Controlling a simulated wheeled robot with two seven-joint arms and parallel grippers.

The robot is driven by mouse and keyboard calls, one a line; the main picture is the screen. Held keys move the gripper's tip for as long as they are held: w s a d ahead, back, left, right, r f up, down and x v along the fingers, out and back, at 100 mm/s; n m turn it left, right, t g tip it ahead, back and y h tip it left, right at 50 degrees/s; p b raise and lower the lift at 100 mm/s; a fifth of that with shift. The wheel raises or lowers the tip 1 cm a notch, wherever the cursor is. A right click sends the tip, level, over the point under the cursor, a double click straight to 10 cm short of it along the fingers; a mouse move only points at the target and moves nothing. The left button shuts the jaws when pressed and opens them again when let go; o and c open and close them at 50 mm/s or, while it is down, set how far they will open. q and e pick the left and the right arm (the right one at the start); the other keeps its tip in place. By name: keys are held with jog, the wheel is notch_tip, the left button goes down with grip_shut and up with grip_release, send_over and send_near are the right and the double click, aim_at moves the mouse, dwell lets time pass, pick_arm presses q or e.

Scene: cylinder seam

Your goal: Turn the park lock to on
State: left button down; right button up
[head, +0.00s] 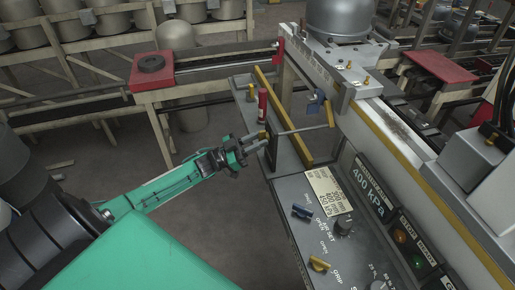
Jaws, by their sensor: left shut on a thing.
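My left gripper (259,143) reaches in from the left to the near-left edge of a grey control shelf (287,156). It is shut on a small part there, apparently the park lock; the fingers mostly hide it, and I cannot read its setting. A thin grey rod (300,130) runs right from just beyond the fingertips. A red-handled lever (262,104) stands upright just behind the gripper, apart from it. My right gripper is not in view.
A yellow bar (284,118) and a blue part (317,102) stand on the shelf. A red block (152,70) lies behind left.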

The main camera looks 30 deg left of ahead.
pick_arm(q)
jog(key=shift+w+a+m+g+h+b, duration=0.1)
jog(key=shift+m+g+h+b, duration=0.3)
jog(key=shift+m+g+b, duration=1)
jog(key=shift+a+m+g+h+b, duration=0.1)
jog(key=shift+m+g+h+b, duration=0.3)
jog(key=shift+m, duration=2)
jog(key=shift+w+m+g+h+b, duration=0.1)
jog(key=shift+m+g+h+b, duration=0.3)
jog(key=shift+m+g+b, duration=1)
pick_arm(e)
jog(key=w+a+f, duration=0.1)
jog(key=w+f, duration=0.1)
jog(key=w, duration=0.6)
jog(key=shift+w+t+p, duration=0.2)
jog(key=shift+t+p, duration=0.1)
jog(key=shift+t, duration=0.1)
pick_arm(q)
jog(key=shift+r+m+t, duration=0.1)
jog(key=shift+m+t, duration=0.4)
jog(key=shift+t, duration=0.2)
jog(key=c, duration=1.5)
grip_release()
